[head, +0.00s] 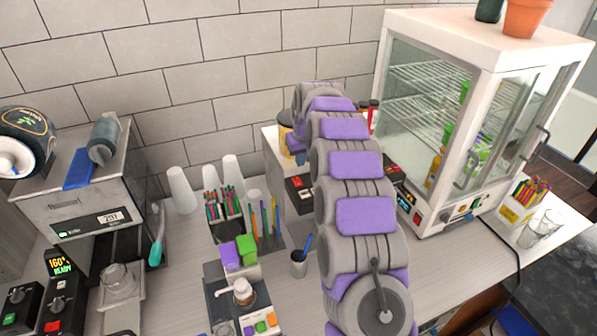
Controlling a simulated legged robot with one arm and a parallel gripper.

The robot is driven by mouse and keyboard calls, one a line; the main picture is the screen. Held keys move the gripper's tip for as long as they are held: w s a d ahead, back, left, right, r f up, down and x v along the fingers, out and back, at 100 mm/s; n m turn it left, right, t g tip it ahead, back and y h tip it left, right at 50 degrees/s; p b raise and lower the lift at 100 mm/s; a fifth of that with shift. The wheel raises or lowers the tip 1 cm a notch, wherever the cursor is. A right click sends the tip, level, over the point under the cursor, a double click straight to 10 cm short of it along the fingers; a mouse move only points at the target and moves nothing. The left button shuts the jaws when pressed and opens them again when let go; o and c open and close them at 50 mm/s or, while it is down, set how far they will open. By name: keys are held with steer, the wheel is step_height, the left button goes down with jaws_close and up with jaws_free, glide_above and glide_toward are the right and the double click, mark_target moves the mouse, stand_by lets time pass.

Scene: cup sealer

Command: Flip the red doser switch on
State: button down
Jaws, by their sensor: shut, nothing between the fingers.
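A white machine (272,145) stands against the back wall, partly behind my arm. Its dark front panel (292,187) carries red switches (300,181), just left of my arm. I cannot tell which is the doser switch, or whether it is on or off. My purple and grey arm runs up the middle of the head view, and its far end bends down over this machine. My gripper's fingers are hidden behind the arm, so contact with the panel cannot be seen.
A glass display cabinet (480,100) stands at right. White cups (183,190), a holder of coloured straws (225,215), a small grey cup (299,263) and a dispenser with coloured blocks (240,295) crowd the counter left of my arm.

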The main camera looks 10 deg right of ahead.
steer(key=b+v, duration=0.1)
steer(key=v, duration=0.8)
steer(key=shift+w, duration=0.15)
steer(key=s+f+g+b, duration=0.1)
steer(key=s+f+b, duration=0.6)
steer(key=s, duration=1.1)
steer(key=s+f+m+g+b, duration=0.1)
steer(key=s+f+b, duration=0.5)
steer(key=s, duration=1.2)
steer(key=s+f+m+g+b, duration=0.1)
steer(key=s+f+g+b, duration=0.2)
steer(key=s+f+b, duration=0.4)
steer(key=s+a+f, duration=0.1)
steer(key=s+f, duration=0.5)
steer(key=s, duration=0.5)
steer(key=shift+s+f+h+b, duration=0.15)
steer(key=shift+s+h+b, duration=0.1)
steer(key=shift+h+b, duration=0.05)
